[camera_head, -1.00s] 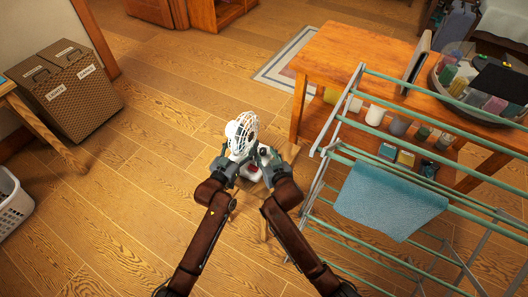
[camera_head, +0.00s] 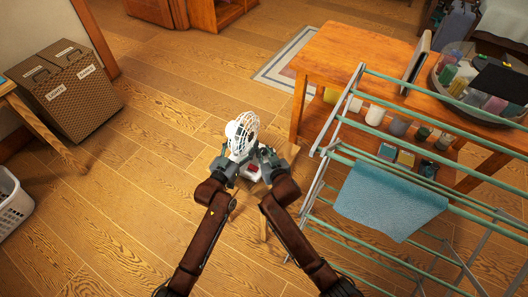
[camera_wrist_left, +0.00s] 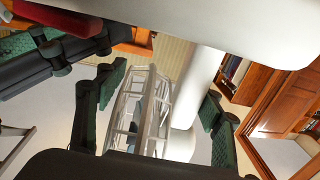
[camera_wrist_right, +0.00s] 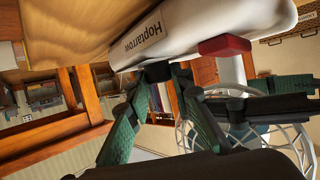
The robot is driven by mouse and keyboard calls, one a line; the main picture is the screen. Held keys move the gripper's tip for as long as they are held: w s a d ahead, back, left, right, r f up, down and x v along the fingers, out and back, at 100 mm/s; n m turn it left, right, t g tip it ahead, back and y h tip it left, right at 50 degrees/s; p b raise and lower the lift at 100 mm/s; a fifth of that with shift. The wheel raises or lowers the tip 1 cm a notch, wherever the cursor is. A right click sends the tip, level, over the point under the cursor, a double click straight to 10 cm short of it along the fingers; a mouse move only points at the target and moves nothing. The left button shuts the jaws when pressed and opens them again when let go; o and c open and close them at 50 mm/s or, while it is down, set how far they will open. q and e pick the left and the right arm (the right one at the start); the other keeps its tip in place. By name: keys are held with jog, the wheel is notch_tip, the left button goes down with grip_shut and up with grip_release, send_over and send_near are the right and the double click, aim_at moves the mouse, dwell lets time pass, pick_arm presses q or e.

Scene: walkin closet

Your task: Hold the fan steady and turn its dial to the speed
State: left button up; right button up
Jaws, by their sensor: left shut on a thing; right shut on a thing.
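A white fan (camera_head: 242,132) with a round wire cage stands upright on a small wooden stand between my grippers. Its white base shows in the right wrist view (camera_wrist_right: 205,30) with the label "Hoptarrow" and a red block (camera_wrist_right: 225,45). My left gripper (camera_head: 233,163) is shut on the fan around its stem (camera_wrist_left: 202,72), just below the cage; the exact contact is partly hidden. My right gripper (camera_head: 265,160) is at the base, its fingers closed on the dark dial (camera_wrist_right: 157,72). The dial's setting cannot be read.
A drying rack (camera_head: 350,122) with a blue towel (camera_head: 390,202) stands close on the right. Behind it is a wooden table (camera_head: 355,55) with bottles on its lower shelf. Wicker hampers (camera_head: 75,95) and a white basket (camera_head: 12,205) are at left. The floor between is clear.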

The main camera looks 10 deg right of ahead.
jog(key=shift+a, duration=0.1)
grip_shut()
jog(key=shift+m+h, duration=1.6)
jog(key=shift+h, duration=0.3)
jog(key=shift+a, duration=0.1)
jog(key=o, duration=0.9)
grip_release()
jog(key=shift+y, duration=0.3)
